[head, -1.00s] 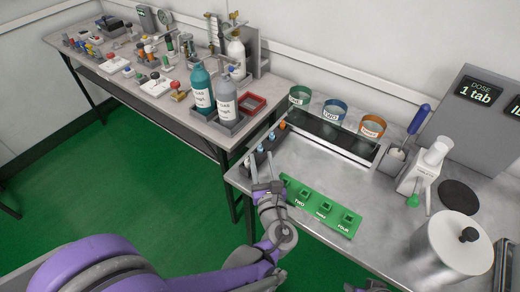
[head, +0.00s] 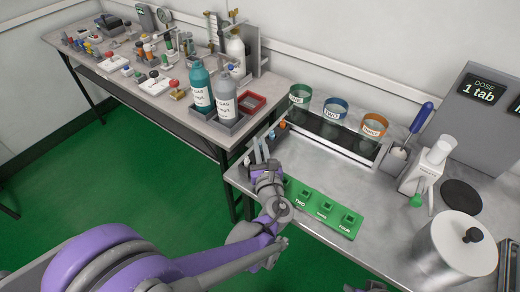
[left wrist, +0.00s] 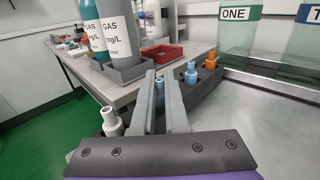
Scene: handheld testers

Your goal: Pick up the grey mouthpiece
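A dark rack (head: 283,133) at the left edge of the metal table holds several small mouthpieces. The palest one, a whitish-grey mouthpiece (left wrist: 112,122), stands left of my fingers in the left wrist view, its lower part hidden by my gripper body. A blue mouthpiece (left wrist: 159,87) shows between the fingertips, another blue one (left wrist: 190,72) and an orange one (left wrist: 210,60) stand farther right. My left gripper (head: 263,149) is over the rack, its fingers apart and nothing visibly held; it also shows in the left wrist view (left wrist: 161,78). Of my right arm only a dark bit shows at the bottom edge.
A green holder (head: 322,208) with numbered slots lies right of my left gripper. Labelled cups (head: 335,110) stand behind it. Gas bottles (head: 225,97) and a red tray (head: 252,103) are on the neighbouring bench. Bare metal tabletop (head: 395,205) lies to the right.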

